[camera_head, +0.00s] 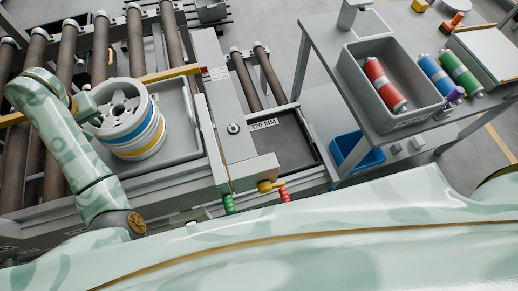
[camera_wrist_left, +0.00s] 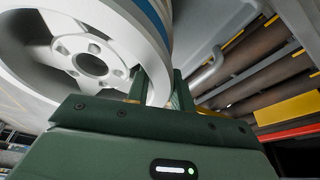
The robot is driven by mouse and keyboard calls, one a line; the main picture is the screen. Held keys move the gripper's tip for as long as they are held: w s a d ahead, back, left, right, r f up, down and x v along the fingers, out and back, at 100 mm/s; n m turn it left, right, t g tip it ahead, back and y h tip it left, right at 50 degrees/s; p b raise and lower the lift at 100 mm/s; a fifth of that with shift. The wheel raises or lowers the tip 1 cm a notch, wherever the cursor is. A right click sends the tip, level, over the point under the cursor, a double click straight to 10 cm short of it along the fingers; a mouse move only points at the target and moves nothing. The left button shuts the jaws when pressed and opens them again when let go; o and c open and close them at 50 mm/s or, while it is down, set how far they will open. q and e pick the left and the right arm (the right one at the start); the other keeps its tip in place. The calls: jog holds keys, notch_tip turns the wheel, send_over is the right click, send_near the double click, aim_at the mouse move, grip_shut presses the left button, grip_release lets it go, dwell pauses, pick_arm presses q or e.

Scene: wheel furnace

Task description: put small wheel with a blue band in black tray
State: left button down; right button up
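The small white wheel with a blue band (camera_head: 122,108) sits on top of a white wheel with a yellow band (camera_head: 144,146), at the left in the head view. My left gripper (camera_head: 90,107) is at the left edge of the blue-banded wheel. In the left wrist view, the wheel's spoked face (camera_wrist_left: 85,58) fills the upper left. The two dark green fingers of my left gripper (camera_wrist_left: 160,88) stand apart with the rim between them. I cannot tell if they press on it. The black tray (camera_head: 290,150) lies right of the grey dividing beam, and its visible floor is empty. My right gripper is out of view.
The wheels stand on a grey tray (camera_head: 190,143). A raised grey beam (camera_head: 232,125) separates it from the black tray. Rollers (camera_head: 68,55) run behind. At right, a grey bin (camera_head: 405,113) holds a red cylinder (camera_head: 380,80), above a blue bin (camera_head: 352,150).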

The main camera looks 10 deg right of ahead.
pick_arm(q)
jog(key=shift+r, duration=0.1)
jog(key=shift+r, duration=0.1)
jog(key=shift+w+r, duration=0.1)
jog(key=shift+r, duration=0.1)
jog(key=shift+r+p, duration=2.3)
jog(key=shift+r, duration=0.9)
